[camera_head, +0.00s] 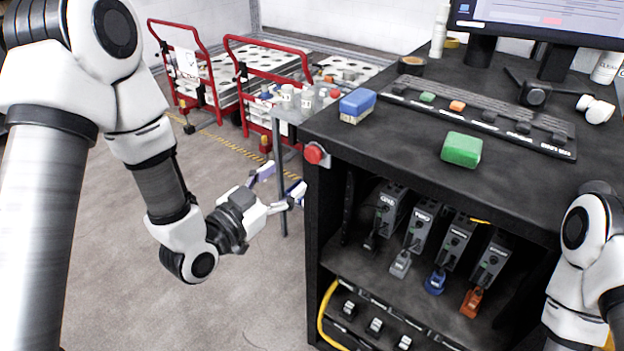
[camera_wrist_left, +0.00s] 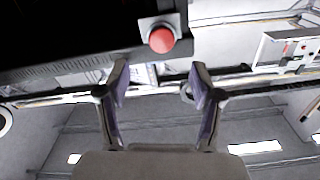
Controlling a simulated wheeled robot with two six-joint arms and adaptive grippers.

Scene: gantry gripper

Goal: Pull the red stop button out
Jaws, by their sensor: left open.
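The red stop button (camera_head: 314,154) sits on a small grey housing at the left front corner of the black desk. It also shows in the left wrist view (camera_wrist_left: 162,40), at the top, above and beyond the fingertips. My left gripper (camera_head: 281,186) is open and empty. It is to the left of the desk corner, a little below the button, and does not touch it. Its two spread fingers also show in the left wrist view (camera_wrist_left: 158,88). Of my right arm only white links show at the right edge; its gripper is out of view.
The black desk (camera_head: 390,135) carries a green block (camera_head: 461,149), a blue sponge-like block (camera_head: 357,103) and a monitor. Its open shelf below holds several grey devices (camera_head: 391,209). Red-handled carts (camera_head: 262,85) stand behind at the left.

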